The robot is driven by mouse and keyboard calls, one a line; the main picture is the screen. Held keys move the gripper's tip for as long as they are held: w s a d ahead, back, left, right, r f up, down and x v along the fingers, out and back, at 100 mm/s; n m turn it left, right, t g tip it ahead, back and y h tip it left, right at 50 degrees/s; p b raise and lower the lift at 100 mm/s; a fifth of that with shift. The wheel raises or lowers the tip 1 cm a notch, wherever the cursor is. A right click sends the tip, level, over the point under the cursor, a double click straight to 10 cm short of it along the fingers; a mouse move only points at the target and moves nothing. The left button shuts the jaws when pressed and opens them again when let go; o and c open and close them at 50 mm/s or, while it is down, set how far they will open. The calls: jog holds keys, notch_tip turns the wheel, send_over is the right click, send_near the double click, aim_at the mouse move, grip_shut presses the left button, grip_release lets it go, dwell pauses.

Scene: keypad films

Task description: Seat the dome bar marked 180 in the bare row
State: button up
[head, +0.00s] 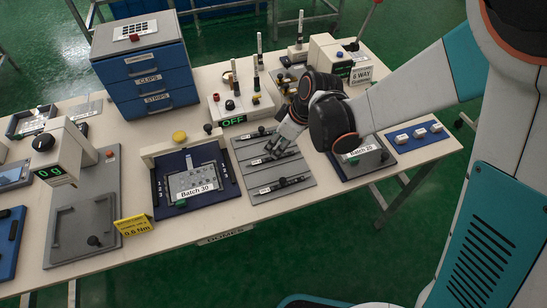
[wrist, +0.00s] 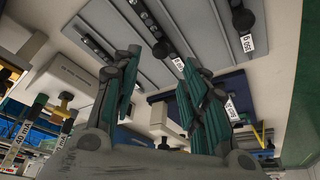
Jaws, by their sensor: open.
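A grey board (head: 240,157) carries several dark dome bars with white tags: a far bar (head: 262,133), a middle bar (head: 270,159) and a near bar (head: 286,184). The tags are too small to read surely, so I cannot tell which bar is marked 180. My gripper (head: 279,150) is open and empty over the board, close to the middle bar. In the wrist view my gripper (wrist: 159,60) has its fingers spread apart, with the middle bar (wrist: 150,25) beyond them. Left of the board is a navy fixture (head: 166,208) with a grey keypad plate (head: 192,181) labelled Batch 30. I cannot make out a bare row.
A second navy fixture (head: 345,175), labelled Batch 20, stands right of the board. A white box (head: 236,107) with knobs and an OFF display stands behind it. Blue drawers (head: 147,72) stand at the back.

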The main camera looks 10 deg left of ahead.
jog(key=x, duration=0.1)
jog(key=b+x, duration=0.1)
jog(key=x, duration=0.1)
jog(key=d+b+x, duration=0.1)
jog(key=x, duration=0.1)
jog(key=shift+f, duration=0.2)
jog(key=shift+s+r, duration=0.1)
grip_shut()
